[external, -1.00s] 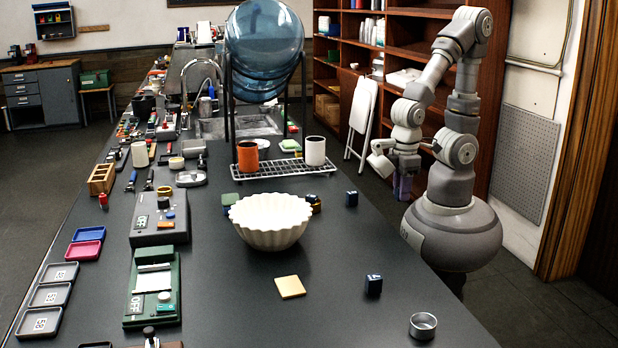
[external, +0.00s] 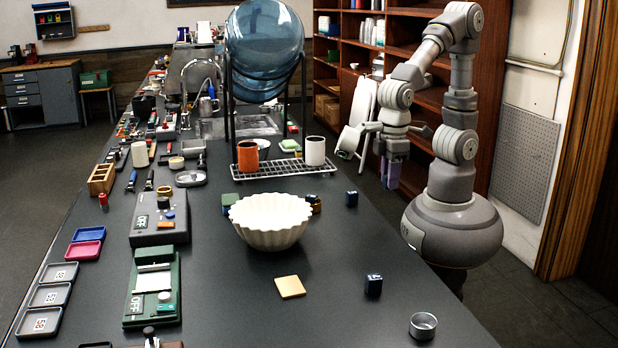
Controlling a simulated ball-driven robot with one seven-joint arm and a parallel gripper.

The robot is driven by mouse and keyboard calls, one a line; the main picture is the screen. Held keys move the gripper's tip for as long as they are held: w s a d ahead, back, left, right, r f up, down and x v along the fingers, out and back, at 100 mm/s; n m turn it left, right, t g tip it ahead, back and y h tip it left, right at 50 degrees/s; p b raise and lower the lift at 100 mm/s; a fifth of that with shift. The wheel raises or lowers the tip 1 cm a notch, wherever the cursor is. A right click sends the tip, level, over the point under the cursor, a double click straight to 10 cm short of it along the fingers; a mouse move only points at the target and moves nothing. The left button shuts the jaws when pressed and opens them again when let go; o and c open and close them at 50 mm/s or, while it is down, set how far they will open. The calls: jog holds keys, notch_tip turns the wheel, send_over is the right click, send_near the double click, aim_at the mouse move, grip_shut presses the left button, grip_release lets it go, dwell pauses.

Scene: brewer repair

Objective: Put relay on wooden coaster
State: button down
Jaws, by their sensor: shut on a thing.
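The wooden coaster (external: 290,286) is a flat tan square lying bare on the dark counter, in front of the white fluted bowl (external: 270,222). My gripper (external: 391,184) hangs pointing down beyond the counter's right edge, with purple parts at its end. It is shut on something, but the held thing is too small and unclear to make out. It is well apart from the coaster. I cannot tell which thing is the relay. A small dark blue block with white marks (external: 373,285) stands right of the coaster, and a similar block (external: 352,198) stands farther back.
A wire rack (external: 283,169) holds an orange cup (external: 248,156) and a white cup (external: 315,151). A metal tin (external: 423,326) stands near the front right. A green device (external: 153,290) and trays lie left. The counter around the coaster is mostly clear.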

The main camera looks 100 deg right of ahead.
jog(key=w+a+f+p, duration=0.1)
jog(key=w+a+p, duration=0.2)
jog(key=w+a, duration=0.1)
jog(key=w+a+f+p, duration=0.1)
jog(key=w+a+p, duration=0.2)
jog(key=w, duration=0.4)
jog(key=w+a+f+p, duration=0.2)
jog(key=w+a+p, duration=0.1)
jog(key=w+a, duration=0.3)
jog(key=shift+w+a+p, duration=0.1)
jog(key=shift+w+p, duration=0.15)
jog(key=shift+p, duration=0.15)
jog(key=b, duration=0.2)
send_over(290, 285)
jog(key=s, duration=0.1)
jog(key=shift+d+f, duration=0.3)
jog(key=shift+f, duration=0.6)
jog(key=shift+w+a, duration=0.25)
jog(key=shift+w, duration=0.2)
jog(key=shift+f+b, duration=0.35)
jog(key=shift+f, duration=1.3)
jog(key=shift+f, duration=0.15)
jog(key=c, duration=0.9)
grip_release()
